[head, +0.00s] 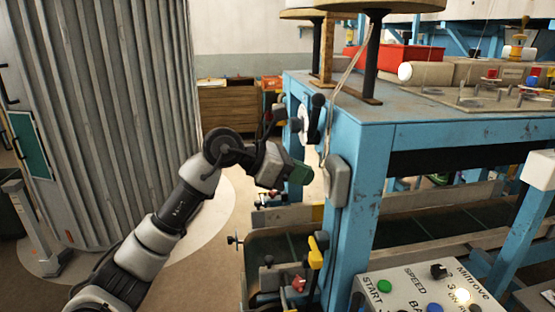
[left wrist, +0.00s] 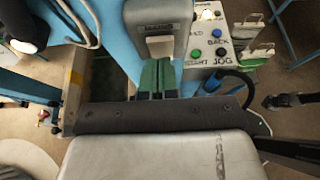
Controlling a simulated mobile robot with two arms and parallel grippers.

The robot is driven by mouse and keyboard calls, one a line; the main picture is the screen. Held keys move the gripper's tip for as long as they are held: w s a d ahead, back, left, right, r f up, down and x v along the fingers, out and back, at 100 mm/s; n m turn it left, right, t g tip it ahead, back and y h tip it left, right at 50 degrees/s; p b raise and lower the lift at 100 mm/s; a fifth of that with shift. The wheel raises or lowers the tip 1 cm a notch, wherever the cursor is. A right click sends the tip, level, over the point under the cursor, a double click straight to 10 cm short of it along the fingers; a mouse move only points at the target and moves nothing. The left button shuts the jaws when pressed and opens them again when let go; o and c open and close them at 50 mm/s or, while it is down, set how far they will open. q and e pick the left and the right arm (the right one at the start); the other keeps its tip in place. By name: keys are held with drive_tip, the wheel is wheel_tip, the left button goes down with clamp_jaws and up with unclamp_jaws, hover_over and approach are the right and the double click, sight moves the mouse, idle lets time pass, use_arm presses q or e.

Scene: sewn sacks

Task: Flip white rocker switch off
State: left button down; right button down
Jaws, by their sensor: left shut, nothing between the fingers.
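A grey switch box (head: 338,180) is fixed to the side of the blue machine post. In the left wrist view the box (left wrist: 158,14) has a label too blurred to read and a white rocker switch (left wrist: 160,46) in its face. My left gripper (head: 303,174) has green fingers and is beside the box. In the left wrist view the shut, empty fingers (left wrist: 157,66) point at the rocker's near edge. I cannot tell whether they touch it or which way the rocker is tilted. The rocker is hidden in the head view.
A control panel (head: 425,286) with coloured buttons is at the lower right. The blue machine frame (head: 352,235) and a yellow-topped fitting (head: 317,250) stand close by. A black-handled lever (head: 315,112) is above. A corrugated grey silo (head: 120,110) stands left, with open floor between.

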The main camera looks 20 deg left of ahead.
sight(330, 169)
use_arm(q)
drive_tip(key=shift+w+d+r+p, duration=0.15)
drive_tip(key=shift+w+d, duration=0.15)
drive_tip(key=shift+d, duration=0.15)
drive_tip(key=shift+w+d+p, duration=0.15)
drive_tip(key=shift+w+d, duration=0.1)
drive_tip(key=shift+d, duration=0.15)
drive_tip(key=shift+w+d, duration=0.15)
drive_tip(key=shift+w+d+r, duration=0.1)
drive_tip(key=shift+d, duration=0.05)
drive_tip(key=shift+r+p, duration=0.3)
drive_tip(key=shift+r, duration=0.5)
